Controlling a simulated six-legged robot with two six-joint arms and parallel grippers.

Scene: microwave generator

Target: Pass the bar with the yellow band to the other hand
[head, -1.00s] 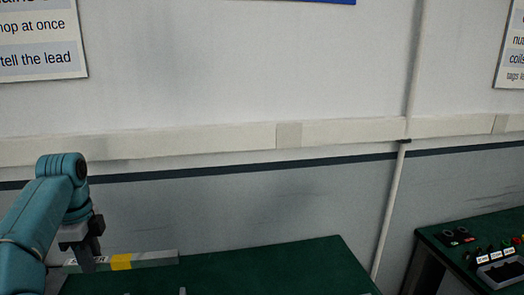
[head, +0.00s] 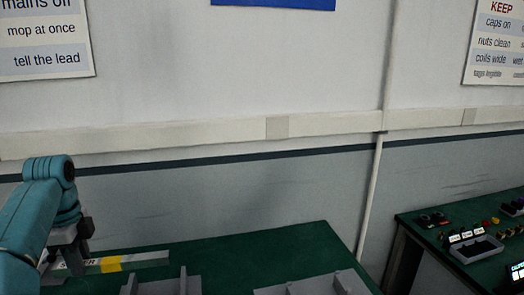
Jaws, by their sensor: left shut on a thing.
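The bar (head: 140,260) with the yellow band (head: 110,264) shows at the lower left of the head view, pale grey, pointing to the right. My left gripper (head: 75,264) is shut on the bar to the left of the yellow band. The bar appears over the left part of the green table; whether it touches the top I cannot tell. Part of the bar is hidden by the gripper fingers. My right gripper is not in view.
The green table (head: 240,255) holds grey fixtures with upright parts, one at the lower middle (head: 160,285) and one to its right (head: 310,287), both cut by the frame. A second green bench (head: 420,222) with buttons and a grey tray (head: 475,250) stands at the right. A wall stands behind.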

